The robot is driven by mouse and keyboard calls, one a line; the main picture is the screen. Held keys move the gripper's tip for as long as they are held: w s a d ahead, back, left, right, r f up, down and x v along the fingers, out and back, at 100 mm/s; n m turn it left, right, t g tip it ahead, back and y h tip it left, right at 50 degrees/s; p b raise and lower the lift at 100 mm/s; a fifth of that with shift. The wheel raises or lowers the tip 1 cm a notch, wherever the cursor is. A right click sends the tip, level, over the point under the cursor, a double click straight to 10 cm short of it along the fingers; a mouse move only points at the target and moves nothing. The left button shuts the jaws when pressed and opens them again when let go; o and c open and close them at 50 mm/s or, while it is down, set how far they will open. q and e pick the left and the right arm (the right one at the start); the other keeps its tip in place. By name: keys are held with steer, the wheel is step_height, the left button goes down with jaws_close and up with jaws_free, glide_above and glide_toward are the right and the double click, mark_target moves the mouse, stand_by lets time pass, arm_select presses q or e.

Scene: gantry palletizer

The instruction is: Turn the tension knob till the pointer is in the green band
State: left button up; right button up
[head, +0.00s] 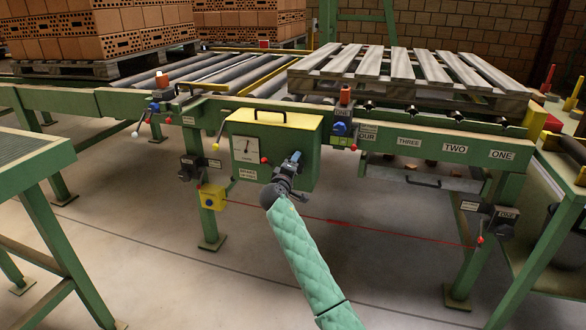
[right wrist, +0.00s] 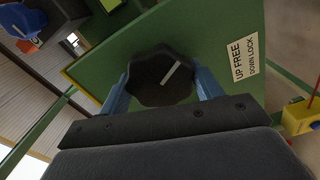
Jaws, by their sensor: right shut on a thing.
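The green control box (head: 308,140) with a yellow lid hangs on the front of the roller conveyor. Its white dial (head: 248,149) is on the left of the front face. A thin dark pointer stands nearly upright on it; the green band is too small to make out. My right gripper (head: 293,160) is at the box's front right and hides the knob in the head view. In the right wrist view, the dark lobed knob (right wrist: 150,80) with a white mark sits between the blue fingers of my right gripper (right wrist: 163,84), which is shut on it. My left gripper is out of view.
A red cord (head: 350,223) runs low across the front from a yellow switch box (head: 212,197) to the right post. A slatted pallet (head: 405,68) lies on the conveyor behind. A green table (head: 35,160) stands at the left. The floor in front is clear.

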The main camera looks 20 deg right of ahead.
steer(key=shift+f, duration=0.15)
steer(key=o, duration=1)
